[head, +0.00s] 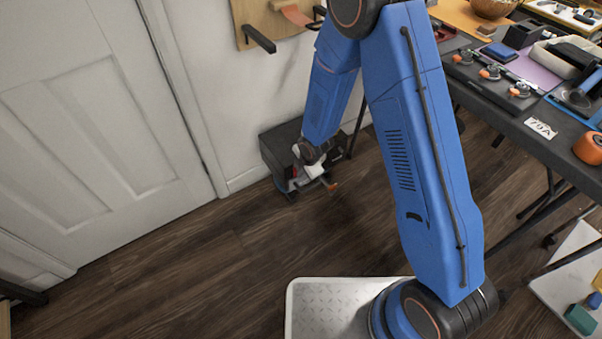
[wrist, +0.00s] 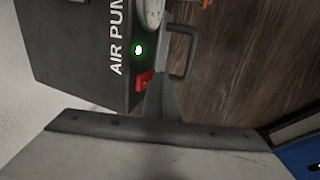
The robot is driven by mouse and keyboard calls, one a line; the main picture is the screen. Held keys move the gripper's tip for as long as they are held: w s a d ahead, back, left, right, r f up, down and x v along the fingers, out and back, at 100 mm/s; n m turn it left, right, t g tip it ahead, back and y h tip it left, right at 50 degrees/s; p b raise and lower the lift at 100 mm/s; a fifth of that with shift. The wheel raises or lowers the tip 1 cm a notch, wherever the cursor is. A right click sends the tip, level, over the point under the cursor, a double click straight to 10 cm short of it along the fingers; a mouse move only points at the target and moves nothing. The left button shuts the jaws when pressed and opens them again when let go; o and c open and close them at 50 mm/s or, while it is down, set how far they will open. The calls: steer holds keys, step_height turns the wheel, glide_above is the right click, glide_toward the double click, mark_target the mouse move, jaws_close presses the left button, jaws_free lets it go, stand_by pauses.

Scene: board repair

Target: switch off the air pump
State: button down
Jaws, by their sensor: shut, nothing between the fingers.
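The air pump (head: 277,143) is a dark box on the floor against the wall, partly hidden behind my gripper (head: 318,176). In the wrist view the pump's dark face (wrist: 75,50) shows part of the lettering "AIR PUM". A green light (wrist: 138,49) glows on it. A red switch (wrist: 144,80) sits near the light. My gripper is shut and empty, and its narrow grey tip (wrist: 161,82) is right beside the red switch. I cannot tell whether they touch. A dark handle (wrist: 188,52) and a pale round part (wrist: 151,14) are close to the tip.
A closed white door (head: 90,110) and wall stand left of the pump. A dark table (head: 500,112) with tools stands at the right, its legs near the floor. The wood floor (head: 200,265) in front of the pump is clear.

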steer(key=shift+f, duration=0.1)
steer(key=shift+w+a+t+y, duration=0.1)
steer(key=shift+a+t+y, duration=0.05)
steer(key=shift+t+y, duration=0.15)
steer(key=shift+r, duration=0.8)
